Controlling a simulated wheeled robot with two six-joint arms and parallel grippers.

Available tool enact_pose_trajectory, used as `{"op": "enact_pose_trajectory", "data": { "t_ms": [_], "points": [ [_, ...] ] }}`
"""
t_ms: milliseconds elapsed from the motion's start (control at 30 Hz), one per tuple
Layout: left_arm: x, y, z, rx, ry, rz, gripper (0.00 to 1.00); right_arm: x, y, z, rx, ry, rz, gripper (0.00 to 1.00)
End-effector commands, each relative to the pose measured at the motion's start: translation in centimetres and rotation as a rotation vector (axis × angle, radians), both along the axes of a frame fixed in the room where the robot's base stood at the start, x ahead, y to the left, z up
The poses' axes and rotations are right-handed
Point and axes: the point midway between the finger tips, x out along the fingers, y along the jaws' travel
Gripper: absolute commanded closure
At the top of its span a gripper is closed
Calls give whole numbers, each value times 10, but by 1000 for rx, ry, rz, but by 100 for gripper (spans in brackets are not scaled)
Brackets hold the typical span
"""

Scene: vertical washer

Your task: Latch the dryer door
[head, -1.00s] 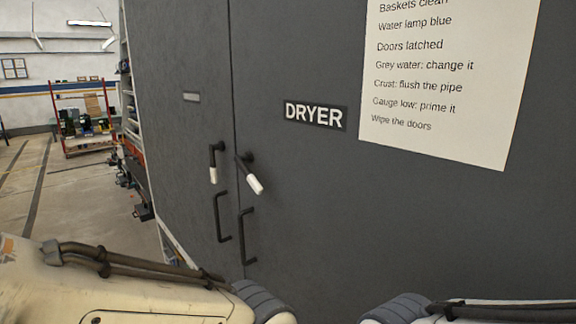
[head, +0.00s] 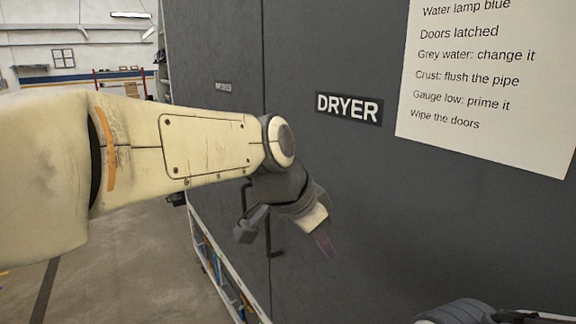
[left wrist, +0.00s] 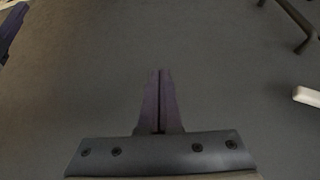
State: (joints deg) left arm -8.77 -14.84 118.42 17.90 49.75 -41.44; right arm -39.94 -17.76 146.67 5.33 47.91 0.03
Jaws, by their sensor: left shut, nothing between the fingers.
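The dryer door (head: 365,200) is the dark grey panel right of the vertical seam, with a DRYER label (head: 349,107). It looks closed. My left arm hides both latch levers in the head view. In the left wrist view a white lever grip (left wrist: 307,96) shows at the right edge, apart from my fingers. A dark bar handle (head: 268,238) shows below the arm; a bar handle is also at the top right of the wrist view (left wrist: 288,20). My left gripper (head: 328,243) is shut and empty in front of the dryer door, its fingers (left wrist: 160,98) together.
A neighbouring grey door (head: 215,60) with a small label stands left of the seam. A paper checklist (head: 490,80) hangs on the dryer door. Open floor (head: 130,240) lies at the left. A low shelf (head: 222,265) runs beneath the left door.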

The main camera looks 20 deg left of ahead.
Motion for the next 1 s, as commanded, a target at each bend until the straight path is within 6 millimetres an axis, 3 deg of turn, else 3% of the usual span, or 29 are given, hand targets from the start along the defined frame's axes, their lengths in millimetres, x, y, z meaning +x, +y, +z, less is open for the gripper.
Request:
{"op": "enact_pose_trajectory", "data": {
  "t_ms": [33, 100, 200, 333, 467, 733, 1000],
  "points": [
    [26, 26, 31, 8, -96, 15, 100, 0, 0, 0, 0, 0, 0, 32],
    [51, 59, 70, 45, -217, 8, 100, 0, 0, 0, 0, 0, 0, 32],
    [70, 99, 115, 111, -354, 0, 100, 0, 0, 0, 0, 0, 0, 32],
    [80, 131, 150, 185, -454, -12, 100, 0, 0, 0, 0, 0, 0, 32],
    [81, 140, 162, 211, -486, -18, 100, 0, 0, 0, 0, 0, 0, 32],
    [81, 140, 161, 212, -486, -20, 100, 0, 0, 0, 0, 0, 0, 32],
    [101, 135, 146, 210, -480, -23, 100, 0, 0, 10, 0, 0, 0, 32]
  ]
}}
